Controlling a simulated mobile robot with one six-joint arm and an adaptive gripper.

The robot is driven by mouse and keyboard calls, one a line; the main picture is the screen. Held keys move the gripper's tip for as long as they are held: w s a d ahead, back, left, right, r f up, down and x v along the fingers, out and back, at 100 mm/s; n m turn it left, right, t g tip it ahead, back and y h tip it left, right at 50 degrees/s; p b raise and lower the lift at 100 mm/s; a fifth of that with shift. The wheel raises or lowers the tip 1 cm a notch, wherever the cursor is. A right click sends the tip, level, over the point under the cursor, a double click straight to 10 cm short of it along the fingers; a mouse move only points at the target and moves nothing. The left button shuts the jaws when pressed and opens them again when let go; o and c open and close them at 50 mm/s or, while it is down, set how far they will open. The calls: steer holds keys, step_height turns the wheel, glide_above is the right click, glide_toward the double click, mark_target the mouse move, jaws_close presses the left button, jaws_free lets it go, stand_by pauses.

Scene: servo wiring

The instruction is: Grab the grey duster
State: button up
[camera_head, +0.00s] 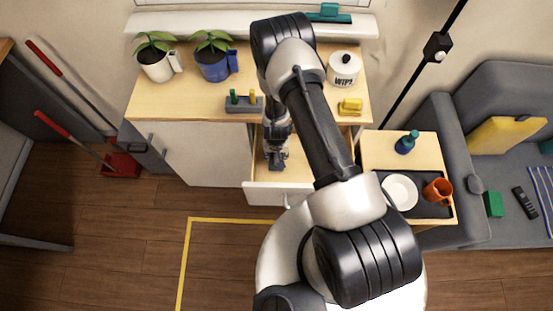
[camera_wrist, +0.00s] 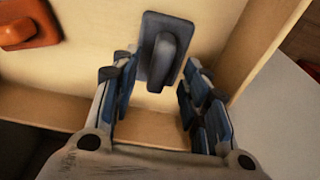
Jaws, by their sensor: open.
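The grey duster (camera_wrist: 165,50), a flat dark grey block with a raised grip, lies on the floor of the open drawer (camera_head: 290,190). In the wrist view it is at the top centre, its lower end between my fingertips. My gripper (camera_wrist: 159,72) is open, with one finger on each side of the duster and a gap showing on both sides. In the head view my gripper (camera_head: 277,160) reaches down into the drawer, and my arm hides part of the drawer. I cannot tell the duster apart from my gripper there.
An orange object (camera_wrist: 28,26) lies in the drawer to the left. The drawer's side wall (camera_wrist: 262,45) stands close to the right of my gripper. The counter (camera_head: 190,103) above holds two potted plants, a grey holder (camera_head: 243,106) and a white pot (camera_head: 343,70).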

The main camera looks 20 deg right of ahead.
steer(key=f, duration=0.2)
steer(key=shift+w+d+f, duration=0.1)
steer(key=shift+w+f, duration=0.1)
steer(key=shift+f, duration=0.1)
steer(key=shift+c, duration=0.4)
jaws_close()
